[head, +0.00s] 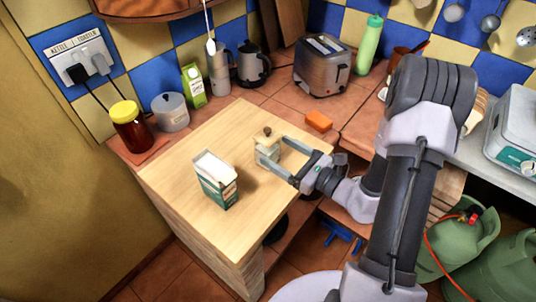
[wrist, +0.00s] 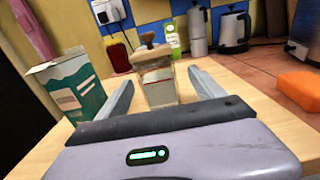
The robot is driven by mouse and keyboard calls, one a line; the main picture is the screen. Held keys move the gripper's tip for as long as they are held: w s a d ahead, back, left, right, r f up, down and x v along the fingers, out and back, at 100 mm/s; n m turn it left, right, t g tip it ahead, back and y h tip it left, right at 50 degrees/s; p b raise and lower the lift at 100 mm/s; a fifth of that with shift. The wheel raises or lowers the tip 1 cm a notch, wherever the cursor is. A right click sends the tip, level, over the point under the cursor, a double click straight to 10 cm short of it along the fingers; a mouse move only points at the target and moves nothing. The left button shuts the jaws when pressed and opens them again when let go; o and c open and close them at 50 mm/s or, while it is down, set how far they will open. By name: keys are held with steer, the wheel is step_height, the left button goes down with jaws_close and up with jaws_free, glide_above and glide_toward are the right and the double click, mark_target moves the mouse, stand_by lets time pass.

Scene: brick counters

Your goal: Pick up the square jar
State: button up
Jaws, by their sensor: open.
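The square jar (head: 267,152) is clear glass with pale contents and a brown stopper with a knob. It stands upright on the pale wooden counter (head: 180,165). In the wrist view the jar (wrist: 157,80) stands ahead, near the middle. My gripper (head: 268,154) is open, with one finger on each side of the jar; in the wrist view my gripper (wrist: 163,83) shows a gap beside each finger. The jar's lower front is partly hidden by the near finger in the head view.
A green and white carton (head: 216,180) stands left of the jar; in the wrist view the carton (wrist: 72,85) is close to the left finger. An orange sponge (head: 319,121) lies to the right. Behind are a red jar (head: 131,130), a tub (head: 171,113), a kettle (head: 252,67) and a toaster (head: 322,68).

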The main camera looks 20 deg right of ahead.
mark_target(276, 152)
steer(key=x, duration=0.3)
steer(key=b+x, duration=0.1)
steer(key=shift+a+f, duration=0.25)
steer(key=shift+f, duration=0.05)
steer(key=shift+r, duration=0.1)
jaws_close()
